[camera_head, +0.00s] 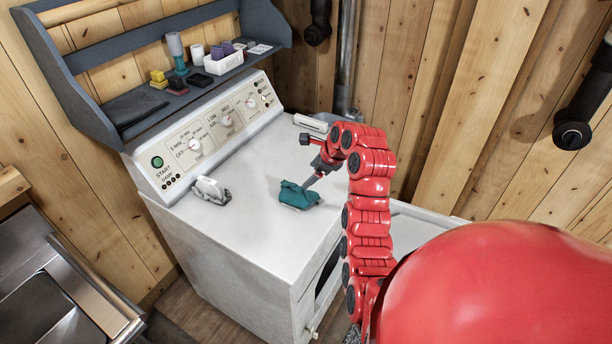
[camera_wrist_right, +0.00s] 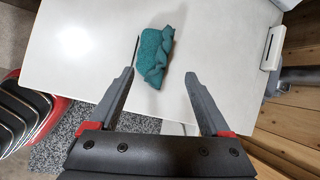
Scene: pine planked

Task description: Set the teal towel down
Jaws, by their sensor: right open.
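The teal towel (camera_head: 299,195) lies crumpled on the white top of the dryer (camera_head: 248,180), near its middle. In the right wrist view the towel (camera_wrist_right: 154,56) rests on the white surface, just beyond the fingertips and between their lines. My right gripper (camera_head: 308,184) reaches down beside the towel from the right. In the wrist view my right gripper (camera_wrist_right: 159,76) has its two fingers spread wide, with nothing held between them. My left gripper is in neither view.
A control panel (camera_head: 215,130) with dials stands at the back of the dryer. A small white and grey object (camera_head: 211,190) sits left of the towel. A dark shelf (camera_head: 100,115) above holds several small items. The dryer top in front of the towel is bare.

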